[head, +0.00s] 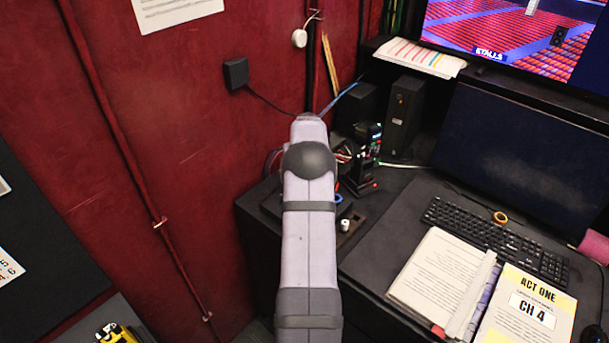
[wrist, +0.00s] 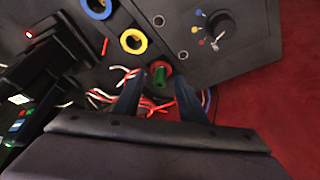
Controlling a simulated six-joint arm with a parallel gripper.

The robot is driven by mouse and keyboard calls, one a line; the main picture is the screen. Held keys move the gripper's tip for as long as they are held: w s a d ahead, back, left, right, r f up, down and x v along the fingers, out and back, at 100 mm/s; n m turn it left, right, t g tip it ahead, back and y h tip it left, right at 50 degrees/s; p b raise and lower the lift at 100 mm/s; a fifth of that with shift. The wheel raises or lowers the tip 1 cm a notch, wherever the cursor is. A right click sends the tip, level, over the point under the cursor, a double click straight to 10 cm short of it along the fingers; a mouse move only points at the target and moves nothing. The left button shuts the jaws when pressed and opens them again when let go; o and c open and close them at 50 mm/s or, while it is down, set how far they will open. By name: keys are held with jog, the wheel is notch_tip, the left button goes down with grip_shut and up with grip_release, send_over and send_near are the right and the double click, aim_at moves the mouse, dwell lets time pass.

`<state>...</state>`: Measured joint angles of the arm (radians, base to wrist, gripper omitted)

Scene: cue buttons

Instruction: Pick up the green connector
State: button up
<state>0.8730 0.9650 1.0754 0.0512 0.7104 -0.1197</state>
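The green connector (wrist: 160,77) shows in the wrist view beside a red ring (wrist: 166,66) on a dark panel (wrist: 205,65). Whether it is plugged into that ring or lies in front of it, I cannot tell. My gripper (wrist: 158,88) is open, its two dark fingers apart, one on each side of the connector's line. The connector appears at or just beyond the fingertips, with no clear contact. In the head view my arm hides the connector and my gripper.
Red and white wires (wrist: 125,85) run behind the fingers. A yellow ring (wrist: 133,41), a blue ring (wrist: 97,8) and a knob (wrist: 220,24) are on the panel. A dark upright device (head: 362,160) stands on the desk, with a keyboard (head: 495,240) to its right.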

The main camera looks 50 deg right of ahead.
jog(key=shift+w+d+f, duration=0.15)
jog(key=shift+f, duration=0.45)
grip_shut()
notch_tip(320, 180, up, 10)
jog(key=b, duration=0.3)
jog(key=shift+r, duration=0.1)
dwell(0.3)
